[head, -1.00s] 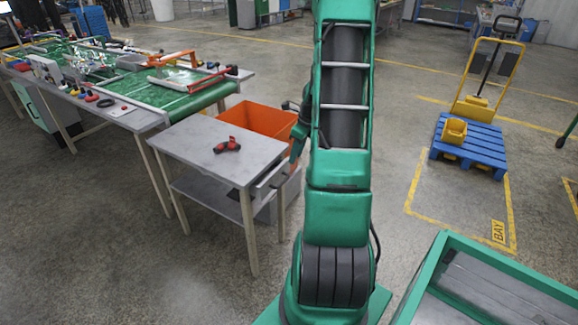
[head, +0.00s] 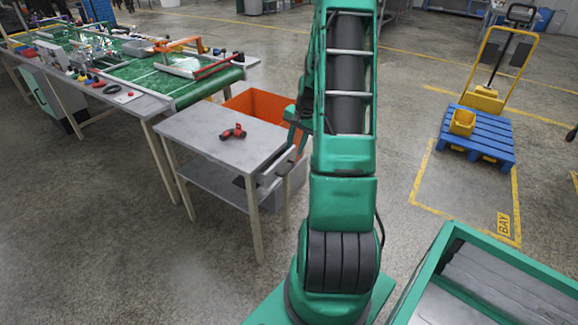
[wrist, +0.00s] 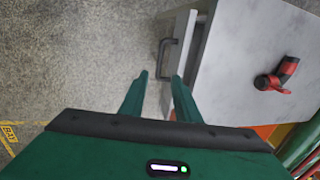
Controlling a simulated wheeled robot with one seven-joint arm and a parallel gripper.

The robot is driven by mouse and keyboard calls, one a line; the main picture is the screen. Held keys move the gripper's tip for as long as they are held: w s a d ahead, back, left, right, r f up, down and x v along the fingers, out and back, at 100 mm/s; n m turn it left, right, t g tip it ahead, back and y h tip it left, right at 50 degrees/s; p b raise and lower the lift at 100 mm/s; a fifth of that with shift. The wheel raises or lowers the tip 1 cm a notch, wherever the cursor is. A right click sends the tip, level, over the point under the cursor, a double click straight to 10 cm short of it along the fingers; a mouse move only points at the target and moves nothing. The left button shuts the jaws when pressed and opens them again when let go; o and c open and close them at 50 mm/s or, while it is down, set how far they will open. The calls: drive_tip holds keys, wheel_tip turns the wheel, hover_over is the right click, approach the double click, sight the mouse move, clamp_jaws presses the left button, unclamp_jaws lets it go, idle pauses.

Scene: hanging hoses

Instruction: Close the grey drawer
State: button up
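The grey drawer (head: 272,172) sits under the right end of a small grey table (head: 215,138) and stands partly pulled out. In the wrist view the drawer (wrist: 185,48) shows with its dark bar handle (wrist: 167,57) on its outer face. My gripper (wrist: 158,76) has its two fingers apart with nothing between them. Its fingertips appear over or near the handle in that view; whether they touch it I cannot tell. In the head view my gripper (head: 293,116) is beside the table's right end, partly hidden by my arm.
A red and black tool (head: 233,132) lies on the tabletop. An orange bin (head: 262,108) stands behind the table. A green conveyor bench (head: 170,80) is at left. A blue pallet (head: 476,138) and a green-rimmed container (head: 440,245) are at right. Floor in front of the table is clear.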

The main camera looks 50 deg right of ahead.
sight(290, 168)
drive_tip(key=f, duration=0.3)
drive_tip(key=w+f, duration=0.1)
drive_tip(key=f, duration=0.3)
drive_tip(key=w+f, duration=0.1)
drive_tip(key=f, duration=0.2)
drive_tip(key=shift+a+f, duration=0.15)
drive_tip(key=shift+f, duration=0.05)
clamp_jaws()
